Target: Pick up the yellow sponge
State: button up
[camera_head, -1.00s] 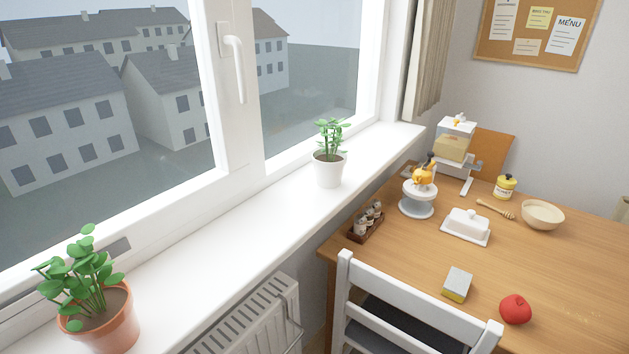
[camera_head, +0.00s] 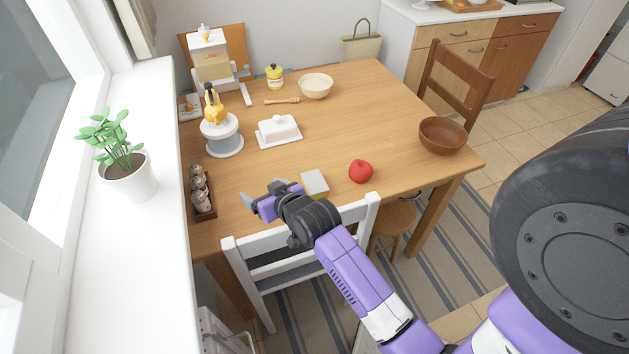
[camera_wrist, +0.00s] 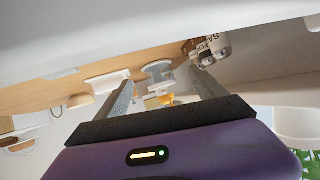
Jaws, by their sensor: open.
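The sponge (camera_head: 315,183), grey on top with a yellow side, lies on the wooden table (camera_head: 335,130) near its front edge, left of a red apple-like item. My gripper (camera_head: 264,200) is open, left of the sponge and apart from it, above the white chair's back near the table's front edge. In the wrist view the two fingers (camera_wrist: 160,85) stand apart with nothing held between them. I cannot make out the sponge in the wrist view.
The white chair (camera_head: 300,240) stands at the table's front edge. A red item (camera_head: 361,171), butter dish (camera_head: 278,130), cake stand (camera_head: 222,137), spice rack (camera_head: 201,195) and brown bowl (camera_head: 442,135) are on the table. The table's middle is fairly clear.

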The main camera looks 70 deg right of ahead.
jog(key=d+r+m+g+p, duration=0.1)
jog(key=d+r+g, duration=0.1)
jog(key=d, duration=0.7)
jog(key=d+r+m+g+p, duration=0.1)
jog(key=d+r+g, duration=0.1)
jog(key=d, duration=0.6)
jog(key=g+y, duration=0.6)
send_over(315, 181)
notch_tip(315, 181, down, 4)
jog(key=shift+s+f, duration=0.1)
jog(key=shift+s, duration=0.05)
jog(key=shift+s+f+g, duration=0.1)
jog(key=shift+f+g, duration=0.05)
jog(key=shift+g, duration=0.15)
jog(key=shift+f, duration=0.9)
jog(key=shift+w+f+p, duration=0.15)
jog(key=shift+f+p, duration=0.15)
jog(key=shift+f, duration=1.1)
jog(key=shift+w+f+p, duration=0.1)
jog(key=shift+f+p, duration=0.15)
jog(key=shift+f, duration=1.1)
jog(key=c, duration=1.4)
notch_tip(315, 181, up, 10)
jog(key=shift+r, duration=0.1)
